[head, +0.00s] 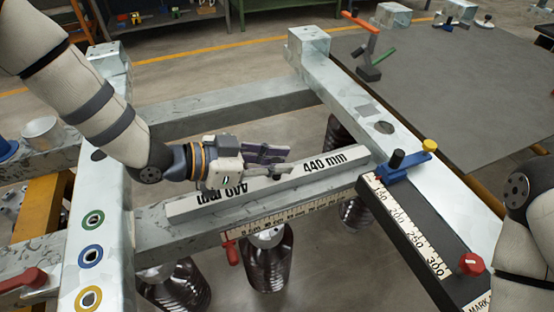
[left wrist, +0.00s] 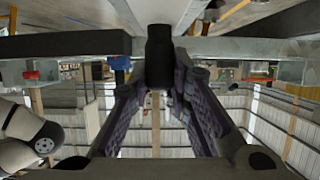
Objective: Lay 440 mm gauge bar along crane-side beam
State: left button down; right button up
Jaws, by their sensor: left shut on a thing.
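The 440 mm gauge bar (head: 330,172) is a long grey bar marked "440 mm" on two faces. It lies along the near cross beam (head: 160,245), which carries a scale on its side. Whether the bar touches this beam I cannot tell. My left gripper (head: 268,160) is over the middle of the bar, its fingers shut. In the left wrist view a black upright post (left wrist: 159,60) stands between the purple pads; the grip on the bar is partly hidden. Which beam is the crane-side one the frames do not show. My right gripper is out of view.
A blue stop (head: 402,170) with a black knob sits near the bar's right end. A black rule (head: 410,235) with a red knob (head: 471,264) runs along the right beam. Dark coiled springs (head: 268,262) stand below. A grey mat (head: 460,90) lies behind right.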

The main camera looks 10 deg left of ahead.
pick_arm(q)
jog(key=shift+r, duration=0.2)
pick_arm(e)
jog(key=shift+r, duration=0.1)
pick_arm(q)
jog(key=shift+f, duration=0.15)
jog(key=c, duration=1.5)
grip_release()
jog(key=shift+s+a+r, duration=0.1)
jog(key=shift+a+r, duration=0.1)
jog(key=shift+r, duration=0.1)
jog(key=p+v, duration=0.2)
jog(key=v, duration=0.9)
jog(key=shift+r, duration=0.1)
jog(key=shift+s+a, duration=0.2)
jog(key=shift+a, duration=0.05)
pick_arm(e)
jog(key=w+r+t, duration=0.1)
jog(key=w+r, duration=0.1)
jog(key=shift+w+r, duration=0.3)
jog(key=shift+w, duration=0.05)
